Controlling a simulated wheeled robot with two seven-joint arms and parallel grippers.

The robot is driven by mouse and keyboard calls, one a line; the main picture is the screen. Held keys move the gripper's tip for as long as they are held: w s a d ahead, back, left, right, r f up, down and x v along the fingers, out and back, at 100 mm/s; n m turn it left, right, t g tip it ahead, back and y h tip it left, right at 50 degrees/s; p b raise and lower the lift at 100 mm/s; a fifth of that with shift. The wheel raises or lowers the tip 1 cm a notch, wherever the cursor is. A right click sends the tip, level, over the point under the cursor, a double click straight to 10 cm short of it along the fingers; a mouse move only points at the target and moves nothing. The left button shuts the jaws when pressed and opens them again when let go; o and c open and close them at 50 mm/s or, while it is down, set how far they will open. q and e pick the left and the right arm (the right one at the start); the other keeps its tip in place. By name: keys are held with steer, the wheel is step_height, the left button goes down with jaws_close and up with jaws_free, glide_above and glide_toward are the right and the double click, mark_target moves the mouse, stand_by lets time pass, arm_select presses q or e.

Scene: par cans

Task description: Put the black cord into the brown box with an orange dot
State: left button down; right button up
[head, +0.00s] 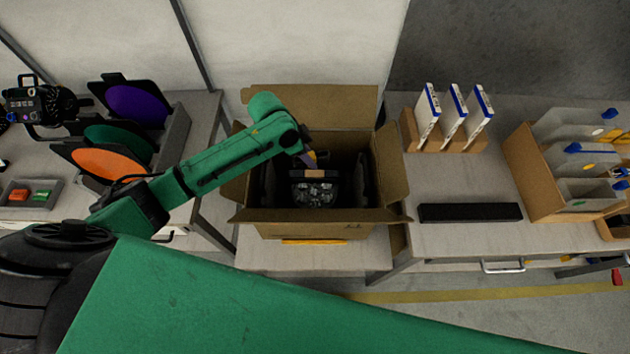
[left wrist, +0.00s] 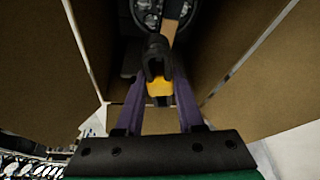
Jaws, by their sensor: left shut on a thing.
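The brown box (head: 305,229) stands open on a low stand in the middle of the head view. An orange mark (head: 312,241) shows low on its front, seen very flat. My left gripper (head: 310,158) reaches down into the box opening. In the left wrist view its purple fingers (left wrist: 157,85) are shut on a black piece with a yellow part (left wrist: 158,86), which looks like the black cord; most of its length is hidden. Inside the box is a dark lamp with a faceted silver face (head: 314,194), just below the gripper. My right gripper is not in view.
Box flaps (head: 391,165) stand open around the opening. The right table holds a black tray (head: 470,212), white-and-blue packs (head: 455,112) and a bin of grey folders (head: 545,170). Coloured filter frames (head: 100,165) and a small tray (head: 30,194) are on the left table.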

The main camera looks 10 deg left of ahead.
arm_select(q)
steer(key=shift+f, duration=0.25)
steer(key=shift+w+f, duration=0.15)
steer(key=shift+f, duration=0.4)
steer(key=shift+w+f, duration=0.15)
steer(key=shift+f, duration=0.35)
step_height(320, 180, down, 4)
steer(key=b, duration=0.4)
steer(key=shift+r+b, duration=0.1)
steer(key=shift+b, duration=0.2)
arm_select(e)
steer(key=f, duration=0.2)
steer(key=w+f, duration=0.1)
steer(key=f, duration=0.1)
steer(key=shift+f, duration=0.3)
arm_select(q)
steer(key=shift+c, duration=2.3)
jaws_free()
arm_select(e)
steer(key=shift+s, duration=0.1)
